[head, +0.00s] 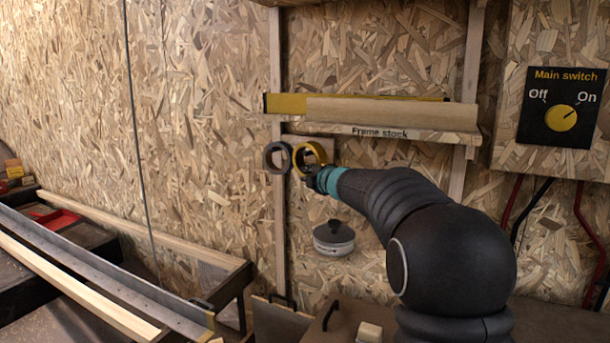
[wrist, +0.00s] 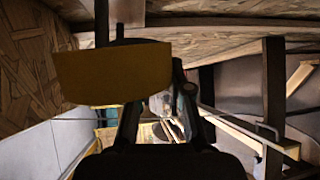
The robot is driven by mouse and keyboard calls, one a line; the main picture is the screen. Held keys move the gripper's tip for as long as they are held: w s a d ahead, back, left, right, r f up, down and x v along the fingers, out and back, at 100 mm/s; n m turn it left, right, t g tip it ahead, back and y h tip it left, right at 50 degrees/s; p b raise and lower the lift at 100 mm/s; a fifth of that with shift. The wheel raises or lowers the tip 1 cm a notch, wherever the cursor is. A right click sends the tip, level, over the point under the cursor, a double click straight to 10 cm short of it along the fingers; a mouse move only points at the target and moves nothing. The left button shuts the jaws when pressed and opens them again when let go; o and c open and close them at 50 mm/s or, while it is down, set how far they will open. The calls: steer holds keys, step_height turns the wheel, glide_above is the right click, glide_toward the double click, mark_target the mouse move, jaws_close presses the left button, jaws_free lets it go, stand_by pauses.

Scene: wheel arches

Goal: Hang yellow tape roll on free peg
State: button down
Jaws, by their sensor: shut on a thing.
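The yellow tape roll (head: 299,163) is held up near the wall, just below the shelf marked "Frame stock". My gripper (head: 313,179) is shut on its lower right side. In the wrist view the roll (wrist: 112,74) is a broad yellow band across the fingers of my gripper (wrist: 150,100). A dark grey roll (head: 267,158) is at the wall just left of the yellow one, their edges close together or overlapping. A small wooden board (head: 325,146) shows behind the yellow roll. The pegs are hidden, so I cannot tell whether the yellow roll is around one.
The shelf (head: 395,131) with long boards on it juts out just above the rolls. A round pale object with a dark knob (head: 333,240) is below my gripper. The switch box (head: 559,106) is at the right. A bench with long strips (head: 90,265) is at the left.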

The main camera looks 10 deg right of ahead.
steer(key=shift+w+d, duration=0.2)
steer(key=shift+w+d+f, duration=0.35)
steer(key=shift+w+f, duration=0.1)
steer(key=shift+f, duration=0.05)
stand_by(0.5)
steer(key=c, duration=1)
jaws_free()
